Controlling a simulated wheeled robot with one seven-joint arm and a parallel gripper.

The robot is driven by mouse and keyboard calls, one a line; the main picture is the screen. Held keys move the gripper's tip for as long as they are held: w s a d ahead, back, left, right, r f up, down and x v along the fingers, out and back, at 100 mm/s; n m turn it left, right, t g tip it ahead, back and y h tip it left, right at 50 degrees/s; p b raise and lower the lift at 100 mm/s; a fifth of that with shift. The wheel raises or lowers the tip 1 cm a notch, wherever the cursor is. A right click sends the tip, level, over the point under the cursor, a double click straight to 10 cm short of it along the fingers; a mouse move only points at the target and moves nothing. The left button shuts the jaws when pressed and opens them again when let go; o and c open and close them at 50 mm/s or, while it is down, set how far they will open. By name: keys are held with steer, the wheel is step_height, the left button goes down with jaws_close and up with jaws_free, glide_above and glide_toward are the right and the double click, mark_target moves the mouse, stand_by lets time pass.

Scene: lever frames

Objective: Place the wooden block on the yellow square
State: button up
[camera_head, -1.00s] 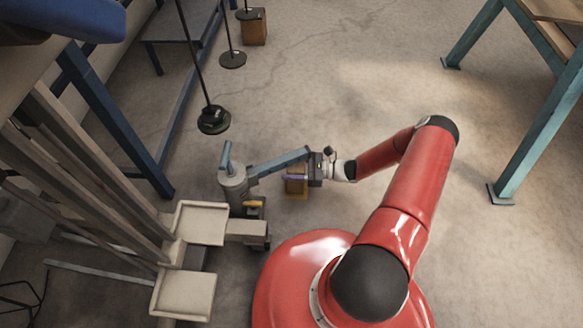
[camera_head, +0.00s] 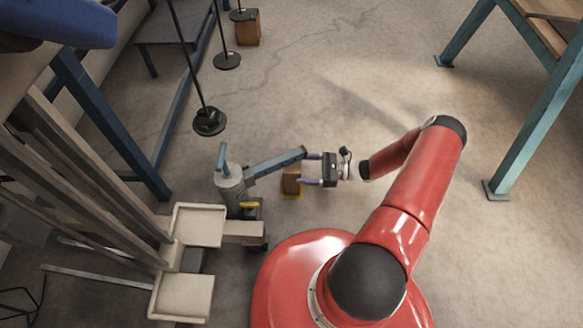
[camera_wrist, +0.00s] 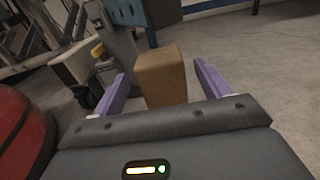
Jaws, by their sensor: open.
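The wooden block (camera_head: 291,181) is a small brown box standing on the floor. Yellow of the square (camera_head: 292,196) shows along its lower edge, so it appears to rest on the square; the block hides the rest. My gripper (camera_head: 309,169) is open, just right of the block, its purple fingers spread and pointing left. In the wrist view the block (camera_wrist: 161,78) stands upright ahead between the two fingers, with a gap on each side. The block's base is partly hidden there by the gripper body.
A grey post with a blue lever arm (camera_head: 277,162) stands left of the block, the arm reaching out behind it. Beige trays (camera_head: 199,226) stand at lower left. Another brown box (camera_head: 247,28) and black-based stands (camera_head: 209,121) are farther back.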

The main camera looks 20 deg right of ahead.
steer(key=v, duration=0.5)
steer(key=s+a+r+n+g+h, duration=0.15)
steer(key=r+n+h, duration=0.3)
steer(key=r, duration=0.45)
steer(key=s+a+r+n+g+h, duration=0.1)
steer(key=a+r+n+g+h, duration=0.3)
steer(key=r, duration=0.6)
steer(key=s+r+n+g+h, duration=0.1)
steer(key=r+n+g+h, duration=0.15)
steer(key=r+n, duration=0.45)
steer(key=s+a+r+n+t+h, duration=0.2)
steer(key=s+r+n+t+h, duration=0.1)
steer(key=s+r, duration=0.5)
steer(key=s+a+r+n+t+h, duration=0.2)
steer(key=s+r+t, duration=0.3)
steer(key=s+r, duration=0.3)
steer(key=shift+r+n+h, duration=0.55)
steer(key=shift+r+h, duration=0.05)
steer(key=shift+r, duration=0.25)
step_height(320, 180, up, 10)
steer(key=p, duration=1)
